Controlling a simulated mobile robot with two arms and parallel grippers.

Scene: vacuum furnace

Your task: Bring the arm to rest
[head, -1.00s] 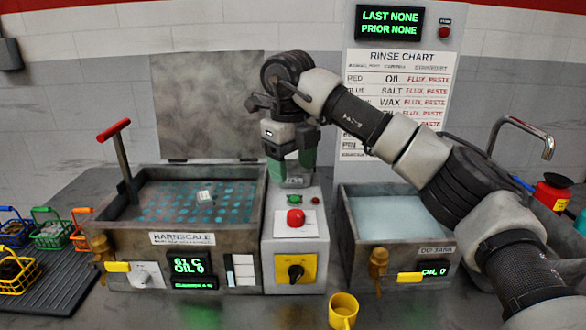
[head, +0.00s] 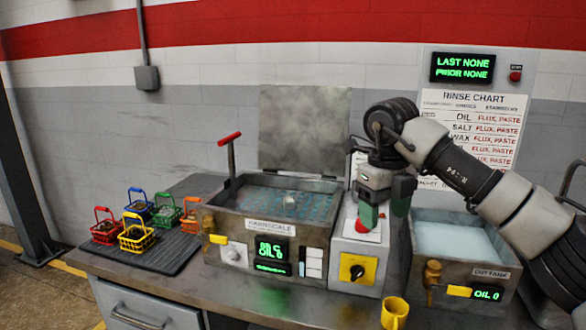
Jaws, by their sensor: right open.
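My right arm reaches in from the right edge, over the dip tank (head: 462,240). My right gripper (head: 385,222) points down with its green-padded fingers apart and nothing between them. It hangs in front of or above the grey control box (head: 355,245) between the two tanks. The red button on that box is mostly hidden behind the fingers, and I cannot tell whether they touch it. My left gripper is not in view.
The Harnscale tank (head: 225,222) with its raised lid (head: 303,130) stands left of the control box. Several coloured baskets stand on a black ribbed mat (head: 160,258) at the left. A yellow mug (head: 394,313) sits near the front edge. A rinse chart (head: 475,125) hangs behind the arm.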

